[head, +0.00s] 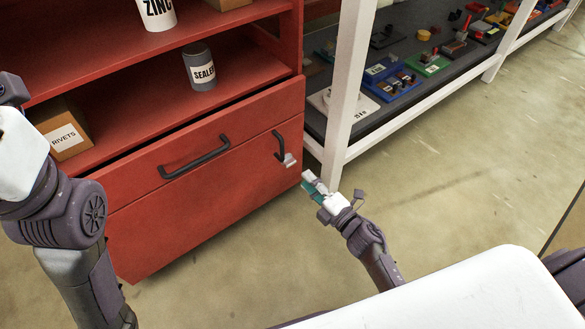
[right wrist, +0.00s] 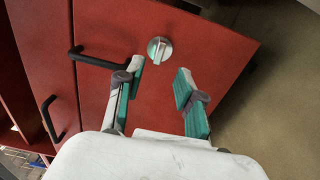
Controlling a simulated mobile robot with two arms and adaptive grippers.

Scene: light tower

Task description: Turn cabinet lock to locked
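The cabinet lock is a round silver knob (right wrist: 159,50) with a raised grip bar, on the red cabinet's lower front (head: 200,215). In the head view the knob (head: 289,160) sits just beside a black handle (head: 279,147). My right gripper (head: 308,182) is in front of the cabinet, to the lower right of the knob. In the right wrist view its teal-padded fingers (right wrist: 160,82) are spread apart with nothing between them, and the knob shows beyond the fingertips, apart from them.
The drawer's black handle (head: 195,158) is left of the lock. Open shelves above hold a SEALER can (head: 200,68), a ZINC can (head: 157,12) and a RIVETS box (head: 62,130). A white-legged bench (head: 345,90) stands close on the right. The floor in front is clear.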

